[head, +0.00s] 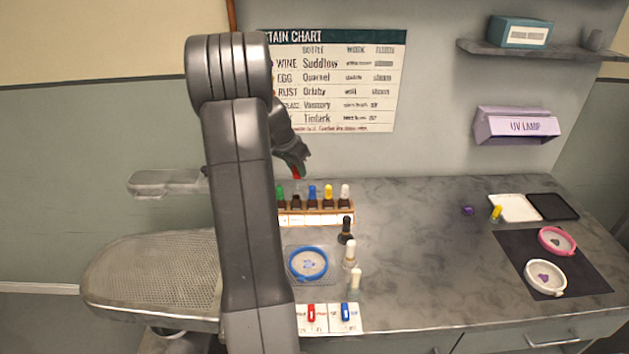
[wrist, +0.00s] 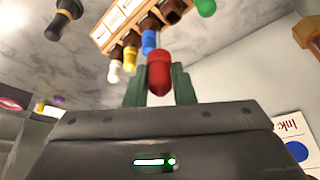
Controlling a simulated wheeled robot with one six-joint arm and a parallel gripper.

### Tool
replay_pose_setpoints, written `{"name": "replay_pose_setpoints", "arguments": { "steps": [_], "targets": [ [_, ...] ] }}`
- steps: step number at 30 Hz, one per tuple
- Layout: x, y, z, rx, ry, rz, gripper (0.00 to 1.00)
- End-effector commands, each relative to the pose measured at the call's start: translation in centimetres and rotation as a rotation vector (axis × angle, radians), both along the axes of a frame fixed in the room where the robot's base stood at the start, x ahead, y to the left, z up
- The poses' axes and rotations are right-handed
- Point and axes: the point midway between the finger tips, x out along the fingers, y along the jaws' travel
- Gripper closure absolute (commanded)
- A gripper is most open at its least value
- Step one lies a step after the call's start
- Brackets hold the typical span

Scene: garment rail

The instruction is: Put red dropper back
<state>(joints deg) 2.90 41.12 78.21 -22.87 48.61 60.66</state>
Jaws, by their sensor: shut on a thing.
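My gripper (head: 294,161) is shut on the red dropper (head: 297,173), held above the bottle rack. In the wrist view the dropper's red bulb (wrist: 159,72) sits between the two green-grey fingers of my gripper (wrist: 159,88). The wooden rack (head: 327,210) holds a row of brown bottles with green (head: 280,190), blue (head: 312,190), yellow (head: 328,191) and white (head: 345,190) tops. A bottle without a coloured top (head: 297,201) stands between the green and blue ones, below the red dropper. The dropper's lower tip is too small to make out.
A stain chart (head: 350,80) hangs behind. The counter's middle (head: 420,250) is clear; pink (head: 557,240) and white (head: 545,277) hoops lie right.

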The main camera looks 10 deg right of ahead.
Motion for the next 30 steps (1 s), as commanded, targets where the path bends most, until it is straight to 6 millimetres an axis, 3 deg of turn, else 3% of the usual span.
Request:
{"name": "replay_pose_setpoints", "arguments": {
  "steps": [3, 7, 30],
  "targets": [
    [1.9, 0.9, 0.4, 0.007, -0.017, 0.005, 0.98],
    [2.7, 1.3, 0.4, 0.011, -0.024, 0.006, 0.98],
    [2.7, 1.3, -4.2, 0.010, -0.025, 0.006, 0.98]
  ]
}}
